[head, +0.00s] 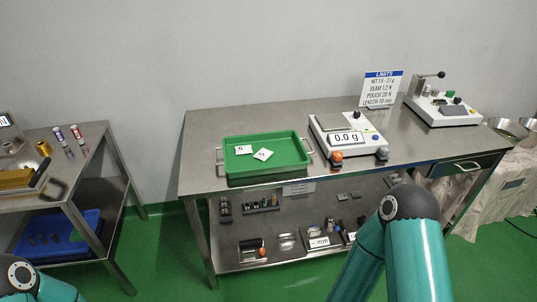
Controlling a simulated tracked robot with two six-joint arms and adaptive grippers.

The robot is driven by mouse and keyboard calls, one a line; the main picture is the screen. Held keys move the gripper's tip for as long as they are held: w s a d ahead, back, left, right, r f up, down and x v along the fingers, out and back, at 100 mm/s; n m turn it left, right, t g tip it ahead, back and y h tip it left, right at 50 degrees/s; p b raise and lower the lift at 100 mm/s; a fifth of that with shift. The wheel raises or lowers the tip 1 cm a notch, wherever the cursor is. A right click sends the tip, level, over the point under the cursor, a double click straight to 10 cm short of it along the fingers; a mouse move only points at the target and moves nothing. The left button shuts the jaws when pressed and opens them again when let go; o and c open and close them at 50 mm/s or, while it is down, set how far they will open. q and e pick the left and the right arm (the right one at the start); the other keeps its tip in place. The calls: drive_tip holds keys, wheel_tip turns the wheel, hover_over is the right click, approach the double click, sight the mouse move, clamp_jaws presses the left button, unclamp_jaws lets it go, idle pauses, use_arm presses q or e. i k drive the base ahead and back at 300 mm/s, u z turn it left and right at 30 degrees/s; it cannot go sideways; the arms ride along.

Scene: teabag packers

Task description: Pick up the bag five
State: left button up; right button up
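Two small white bags lie flat and apart in the green tray (238,177) on the middle table. The right-hand, nearer bag (263,155) carries a mark that looks like a 5. The left-hand bag (243,149) carries a mark that looks like a 6, though the print is very small. Neither of my grippers is in the picture. Only links of my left arm show at the bottom left corner and links of my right arm at the bottom right, both away from the tray.
A scale (346,138) reading 0.0 g stands right of the tray. Behind it is a limits sign (381,89), and a lever device (443,108) stands further right. A lower shelf (285,219) holds small parts. A side table (88,137) stands at left, with a gap between.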

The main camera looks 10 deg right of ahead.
sight(263, 154)
drive_tip(key=u, duration=0.1)
drive_tip(key=i, duration=1)
drive_tip(key=z, duration=0.05)
